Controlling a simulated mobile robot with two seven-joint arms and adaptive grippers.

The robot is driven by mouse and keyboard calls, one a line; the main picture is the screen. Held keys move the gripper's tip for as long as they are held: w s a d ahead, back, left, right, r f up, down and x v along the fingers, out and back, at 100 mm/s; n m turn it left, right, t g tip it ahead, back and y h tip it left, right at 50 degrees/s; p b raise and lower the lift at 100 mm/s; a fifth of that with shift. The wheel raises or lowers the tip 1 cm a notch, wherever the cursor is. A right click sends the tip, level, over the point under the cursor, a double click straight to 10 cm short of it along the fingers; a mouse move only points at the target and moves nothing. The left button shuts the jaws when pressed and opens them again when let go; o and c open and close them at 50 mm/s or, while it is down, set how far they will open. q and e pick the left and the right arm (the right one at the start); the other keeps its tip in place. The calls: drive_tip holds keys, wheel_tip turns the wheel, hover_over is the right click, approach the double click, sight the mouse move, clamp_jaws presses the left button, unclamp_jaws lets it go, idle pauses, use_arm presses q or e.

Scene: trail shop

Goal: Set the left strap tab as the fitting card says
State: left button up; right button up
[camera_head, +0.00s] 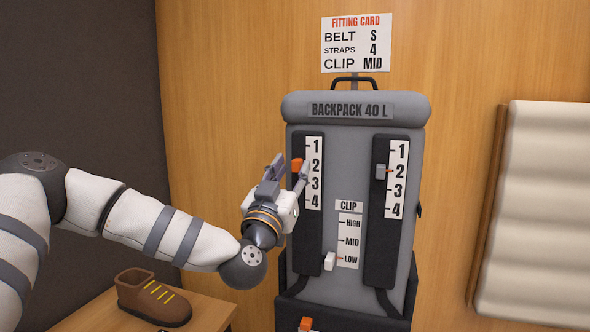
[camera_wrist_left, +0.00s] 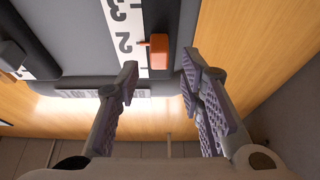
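The fitting card (camera_head: 356,43) reads BELT S, STRAPS 4, CLIP MID. The left strap tab (camera_head: 297,164) is orange and sits on the left strap (camera_head: 308,235) of the grey backpack (camera_head: 345,240), with its pointer level with 2. It also shows in the left wrist view (camera_wrist_left: 159,52). My left gripper (camera_head: 291,161) is open and empty in front of the left strap. In the left wrist view its fingers (camera_wrist_left: 158,72) are spread, with the tab beyond the gap between them. No contact with the tab can be made out. My right gripper is not in view.
The right strap tab (camera_head: 381,171) is grey, near 2. The white clip slider (camera_head: 329,262) is at LOW. Another orange tab (camera_head: 305,324) is low on the pack. A brown shoe (camera_head: 152,297) stands on a wooden table at lower left. A pale padded panel (camera_head: 535,210) is at right.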

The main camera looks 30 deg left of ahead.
use_arm(q)
drive_tip(key=shift+x, duration=0.95)
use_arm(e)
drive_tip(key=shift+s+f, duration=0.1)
use_arm(q)
clamp_jaws()
wheel_tip(320, 180, down, 9)
drive_tip(key=b, duration=0.1)
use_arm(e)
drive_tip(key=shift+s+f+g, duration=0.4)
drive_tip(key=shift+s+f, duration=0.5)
use_arm(q)
drive_tip(key=shift+c, duration=0.8)
unclamp_jaws()
drive_tip(key=shift+o, duration=0.8)
drive_tip(key=shift+r, duration=0.15)
drive_tip(key=shift+s+d, duration=0.1)
